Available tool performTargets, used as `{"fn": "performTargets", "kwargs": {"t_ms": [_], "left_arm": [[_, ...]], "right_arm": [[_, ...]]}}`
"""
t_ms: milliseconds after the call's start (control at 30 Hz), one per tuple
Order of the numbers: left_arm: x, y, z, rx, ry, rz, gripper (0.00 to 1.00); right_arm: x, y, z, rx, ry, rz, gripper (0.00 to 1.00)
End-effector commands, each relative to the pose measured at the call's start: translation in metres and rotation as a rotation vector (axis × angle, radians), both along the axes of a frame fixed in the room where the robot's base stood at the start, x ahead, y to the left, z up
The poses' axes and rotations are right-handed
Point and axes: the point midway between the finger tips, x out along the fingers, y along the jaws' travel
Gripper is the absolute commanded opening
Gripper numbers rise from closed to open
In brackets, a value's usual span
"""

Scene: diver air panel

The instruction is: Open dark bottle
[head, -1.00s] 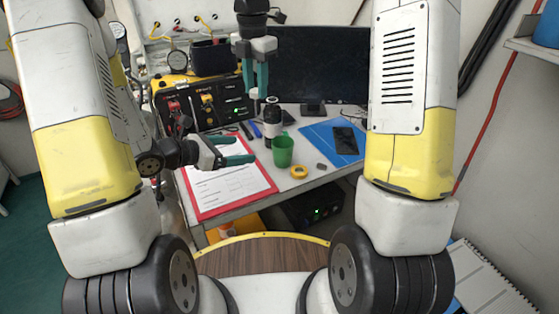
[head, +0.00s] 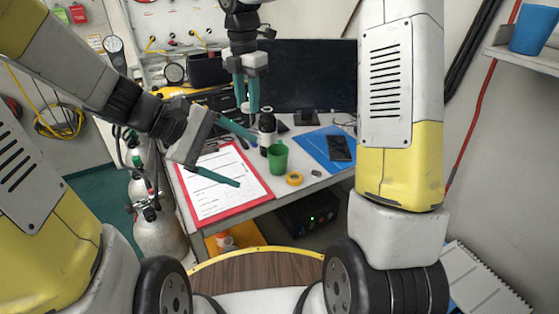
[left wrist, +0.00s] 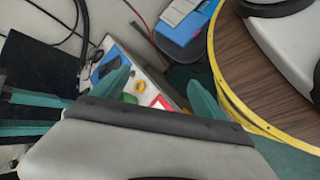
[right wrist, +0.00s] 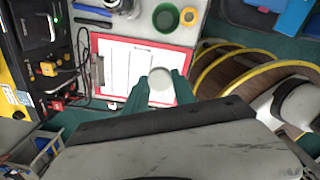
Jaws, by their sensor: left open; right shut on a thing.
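The dark bottle (head: 267,140) stands upright on the desk behind the green cup. It is black with a pale band. Its top edge shows in the right wrist view (right wrist: 124,8); I cannot tell whether its mouth is uncovered. My right gripper (head: 247,106) points down beside and above the bottle, apart from it. It is shut on a small round white piece, which looks like a cap (right wrist: 161,85). My left gripper (head: 230,154) is open and empty over the clipboard, left of the bottle; its spread fingers also show in the left wrist view (left wrist: 155,92).
A red clipboard (head: 262,194) with paper lies at the desk's front left. The green cup (head: 278,160) and a yellow tape roll (head: 294,179) stand close to the bottle. A blue mat (head: 312,150) with a dark phone lies right. A monitor (head: 310,75) stands behind.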

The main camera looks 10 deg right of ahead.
Motion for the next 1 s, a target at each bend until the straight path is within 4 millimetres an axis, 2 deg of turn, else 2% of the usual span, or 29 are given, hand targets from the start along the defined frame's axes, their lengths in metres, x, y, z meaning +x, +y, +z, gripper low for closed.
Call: {"fn": "performTargets", "kwargs": {"t_ms": [100, 233, 567, 700, 867, 1000], "left_arm": [[-0.021, 0.015, 0.014, 0.158, -0.175, -0.143, 0.83], [-0.035, 0.038, 0.026, 0.342, -0.358, -0.276, 0.83], [-0.045, 0.096, 0.064, 0.757, -0.727, -0.477, 0.83], [-0.046, 0.110, 0.077, 0.863, -0.808, -0.516, 0.83], [-0.046, 0.113, 0.080, 0.883, -0.822, -0.522, 0.83], [-0.046, 0.113, 0.080, 0.883, -0.821, -0.522, 0.83]], "right_arm": [[0.000, 0.000, 0.000, 0.000, 0.000, 0.000, 0.00], [0.000, 0.000, 0.000, 0.000, 0.000, 0.000, 0.00], [0.000, -0.004, -0.004, -0.001, 0.001, -0.052, 0.00], [-0.001, -0.021, -0.025, -0.003, 0.003, -0.306, 0.00], [-0.001, -0.044, -0.051, -0.003, 0.003, -0.659, 0.00], [-0.002, -0.068, -0.079, -0.003, 0.004, -1.025, 0.00]]}}
